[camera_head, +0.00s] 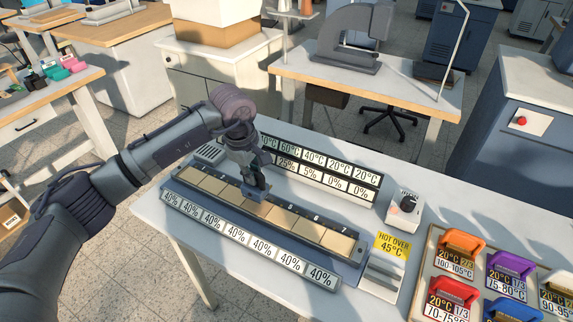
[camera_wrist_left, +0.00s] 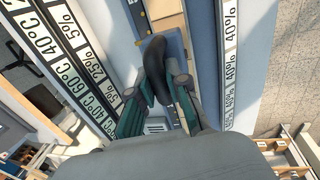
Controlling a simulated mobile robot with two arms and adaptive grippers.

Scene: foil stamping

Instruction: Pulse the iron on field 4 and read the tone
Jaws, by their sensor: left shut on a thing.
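My left gripper (camera_head: 256,188) is shut on the iron and stands over the middle of the long bed (camera_head: 225,212), around field 4. The iron's dark curved handle (camera_wrist_left: 153,58) shows between the green fingers in the left wrist view. Tan fields (camera_head: 280,218) lie along the bed; numbers 6 and 7 are readable at the right. The rear display (camera_head: 328,171) shows temperatures, including 60, 40, 20 and 20°C, above percentages 25, 5, 0 and 0. The front display (camera_head: 238,234) reads 40% in every visible cell.
A dial box (camera_head: 404,211) stands right of the rear display. A stand marked "HOT OVER 45°C" (camera_head: 391,246) is beyond the bed's right end. A tray (camera_head: 421,275) of several coloured, labelled blocks lies at the right. The table front (camera_head: 190,250) is clear.

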